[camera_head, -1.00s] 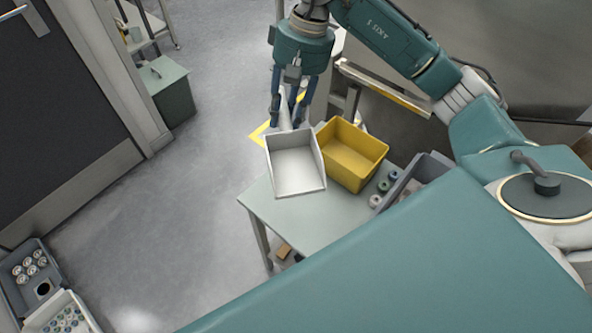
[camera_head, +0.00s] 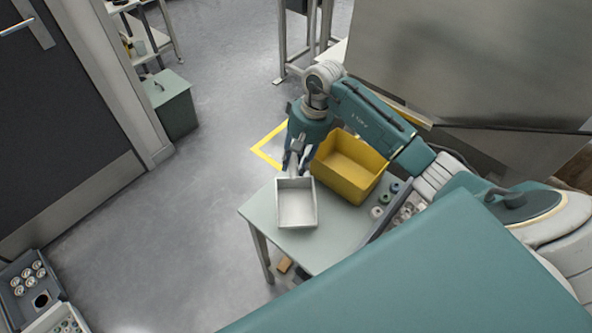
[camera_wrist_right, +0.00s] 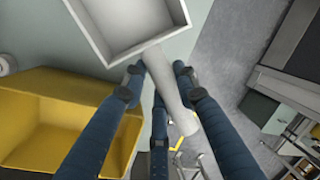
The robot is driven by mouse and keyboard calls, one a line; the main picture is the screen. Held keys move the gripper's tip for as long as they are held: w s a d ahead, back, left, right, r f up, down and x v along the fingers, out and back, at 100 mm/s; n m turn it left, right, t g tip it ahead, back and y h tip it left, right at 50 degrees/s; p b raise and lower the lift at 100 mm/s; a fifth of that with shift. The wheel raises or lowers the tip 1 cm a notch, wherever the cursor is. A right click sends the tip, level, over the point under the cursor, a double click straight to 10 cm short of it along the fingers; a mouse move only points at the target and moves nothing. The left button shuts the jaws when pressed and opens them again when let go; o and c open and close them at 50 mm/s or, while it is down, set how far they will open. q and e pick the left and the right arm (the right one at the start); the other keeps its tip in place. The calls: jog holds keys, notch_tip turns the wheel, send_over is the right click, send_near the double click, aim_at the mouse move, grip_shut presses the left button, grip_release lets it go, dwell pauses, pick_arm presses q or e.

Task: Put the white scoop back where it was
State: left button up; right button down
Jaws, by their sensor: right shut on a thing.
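The white scoop (camera_head: 297,204) shows in the head view at the left part of the small table (camera_head: 262,212), with its open tray facing up. It also shows at the top of the right wrist view (camera_wrist_right: 128,24), where its handle runs down between my fingers. My right gripper (camera_head: 295,165) is shut on the scoop's handle, at the table's far edge. The fingers also show in the right wrist view (camera_wrist_right: 160,95). I cannot tell whether the scoop touches the tabletop. My left gripper is not in view.
A yellow bin (camera_head: 346,168) stands right beside the gripper and scoop. Several small caps (camera_head: 384,199) and a grey tray (camera_head: 408,207) lie to its right. The table's front left area is clear. A green cabinet (camera_head: 170,104) stands on the floor at left.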

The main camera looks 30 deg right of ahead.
aim_at(296, 173)
jog(key=x, duration=0.2)
jog(key=d+x, duration=0.1)
jog(key=x, duration=0.1)
jog(key=shift+s+a+f+p, duration=0.1)
jog(key=shift+p, duration=0.3)
jog(key=shift+f, duration=0.35)
jog(key=shift+f, duration=0.1)
jog(key=c, duration=1.6)
grip_release()
